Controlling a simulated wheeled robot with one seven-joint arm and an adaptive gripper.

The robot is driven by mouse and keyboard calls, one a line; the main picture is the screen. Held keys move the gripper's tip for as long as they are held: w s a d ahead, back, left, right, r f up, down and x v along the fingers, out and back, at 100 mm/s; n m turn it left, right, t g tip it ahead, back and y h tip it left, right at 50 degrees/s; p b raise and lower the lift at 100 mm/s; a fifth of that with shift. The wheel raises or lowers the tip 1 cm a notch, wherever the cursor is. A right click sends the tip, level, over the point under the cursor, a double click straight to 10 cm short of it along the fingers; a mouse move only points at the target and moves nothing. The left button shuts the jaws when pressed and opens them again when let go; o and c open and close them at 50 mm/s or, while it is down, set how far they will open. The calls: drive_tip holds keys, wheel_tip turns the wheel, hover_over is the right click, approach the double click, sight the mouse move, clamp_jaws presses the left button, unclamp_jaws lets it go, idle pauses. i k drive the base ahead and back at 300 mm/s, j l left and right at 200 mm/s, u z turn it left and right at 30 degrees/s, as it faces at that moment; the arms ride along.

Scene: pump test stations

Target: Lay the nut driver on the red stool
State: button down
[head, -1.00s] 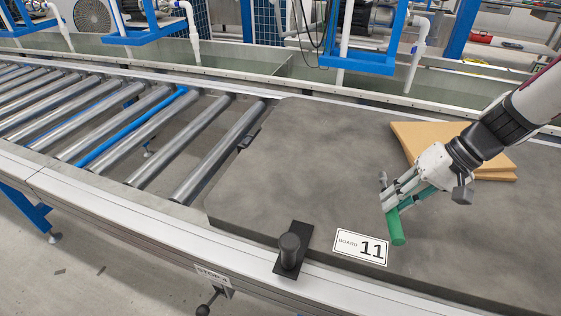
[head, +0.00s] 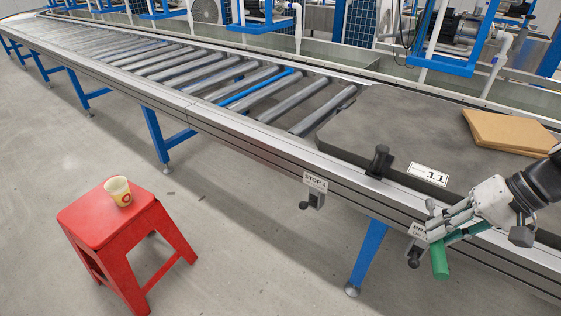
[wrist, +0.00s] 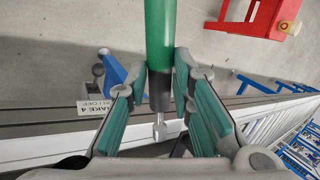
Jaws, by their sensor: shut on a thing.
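The nut driver (head: 439,261) has a green handle and a dark collar with a metal shaft. My gripper (head: 452,226) is shut on it and holds it in the air at the conveyor's front edge, at the right of the head view. In the wrist view the nut driver (wrist: 159,45) sits between the finger pads of my gripper (wrist: 160,98), its green handle pointing up the picture. The red stool (head: 108,218) stands on the floor at the lower left of the head view, well apart from my gripper. It also shows at the top right of the wrist view (wrist: 262,18).
The roller conveyor (head: 180,100) runs along the back, with a dark board (head: 400,110) marked 11 and tan sheets (head: 508,131). Open floor (head: 240,240) lies between stool and conveyor.

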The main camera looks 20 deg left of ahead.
sight(90, 216)
drive_tip(key=j+u, duration=0.15)
drive_tip(key=u, duration=0.25)
drive_tip(key=i+j+u, duration=0.1)
drive_tip(key=u, duration=0.3)
drive_tip(key=j+u, duration=0.1)
drive_tip(key=u, duration=0.35)
drive_tip(key=i+j, duration=0.2)
drive_tip(key=i, duration=0.2)
drive_tip(key=i+j, duration=0.2)
drive_tip(key=i, duration=0.2)
drive_tip(key=i+j, duration=0.2)
drive_tip(key=i, duration=0.15)
